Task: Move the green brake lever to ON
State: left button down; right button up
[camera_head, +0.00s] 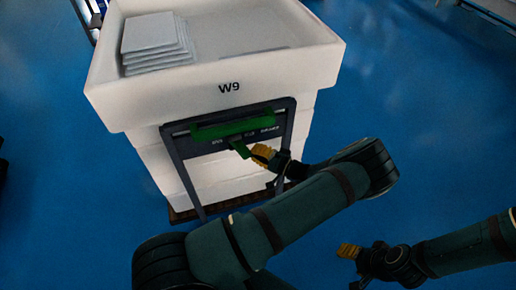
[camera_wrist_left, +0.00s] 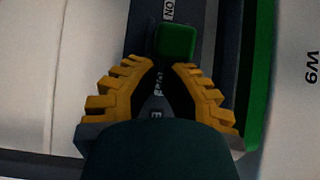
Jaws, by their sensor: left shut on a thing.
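The green brake lever (camera_head: 240,149) sticks out from the dark panel under the cart's front edge. My left gripper (camera_head: 263,154) is at the lever from its right side, with its yellow fingers shut on it. In the left wrist view the lever's green block (camera_wrist_left: 177,42) shows at the fingertips of my left gripper (camera_wrist_left: 166,68). An ON label (camera_wrist_left: 170,10) lies just past the block, at the top of that view. Other lettering between the fingers is partly hidden. My right gripper (camera_head: 348,251) is at the lower right, away from the cart; its finger opening is unclear.
The white cart (camera_head: 285,75) marked W9 holds a stack of flat white pieces (camera_head: 155,36). A fixed green handle bar (camera_head: 230,128) runs across the dark frame (camera_head: 176,155) above the lever. Open blue floor (camera_head: 440,110) surrounds the cart.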

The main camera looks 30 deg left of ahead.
aim_at(245, 159)
pick_arm(q)
jog(key=shift+s+a, duration=0.1)
jog(key=shift+s, duration=1.05)
jog(key=shift+s+a, duration=0.2)
jog(key=shift+s, duration=0.3)
jog(key=shift+s+a, duration=0.15)
jog(key=shift+s, duration=0.35)
jog(key=shift+s+a+p, duration=0.7)
jog(key=shift+s+a, duration=0.35)
jog(key=shift+s, duration=0.25)
pick_arm(e)
jog(key=shift+s+a+r, duration=0.1)
jog(key=shift+s+r, duration=0.55)
jog(key=shift+r, duration=0.1)
pick_arm(q)
jog(key=shift+a, duration=0.1)
jog(key=s+d, duration=0.8)
jog(key=shift+d, duration=0.35)
pick_arm(e)
jog(key=shift+s+d+r, duration=0.1)
jog(key=shift+s+d, duration=0.15)
jog(key=shift+d, duration=0.2)
jog(key=shift+s+d+r, duration=0.1)
jog(key=shift+s+d, duration=0.1)
jog(key=shift+d, duration=0.2)
